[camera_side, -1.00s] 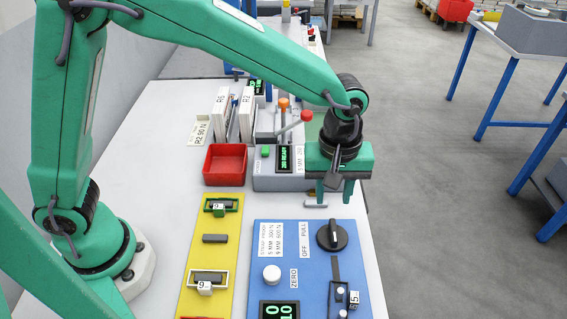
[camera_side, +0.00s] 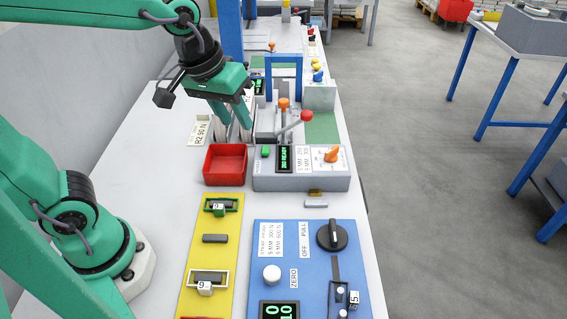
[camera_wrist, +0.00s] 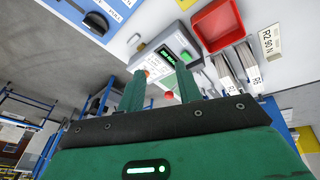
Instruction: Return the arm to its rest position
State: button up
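My green gripper (camera_side: 238,124) is raised at the upper middle of the side view, tilted, with its fingers pointing down. It hangs above the table around the red tray and the grey machine, seemingly clear of both. In the wrist view my gripper (camera_wrist: 160,70) shows two green fingers standing well apart with nothing held between them.
A red tray (camera_side: 207,168) stands beside a grey machine (camera_side: 262,183) with a display, levers and an orange knob (camera_side: 332,155). A yellow board (camera_side: 215,258) and a blue panel (camera_side: 305,235) lie nearer.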

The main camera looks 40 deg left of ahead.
jog(key=s+a+m+t, duration=0.2)
jog(key=s+a+m, duration=0.1)
jog(key=s+a, duration=0.3)
jog(key=shift+s+a+y, duration=0.35)
jog(key=shift+s+y, duration=0.05)
jog(key=shift+s, duration=0.45)
jog(key=shift+r, duration=0.1)
dwell(0.4)
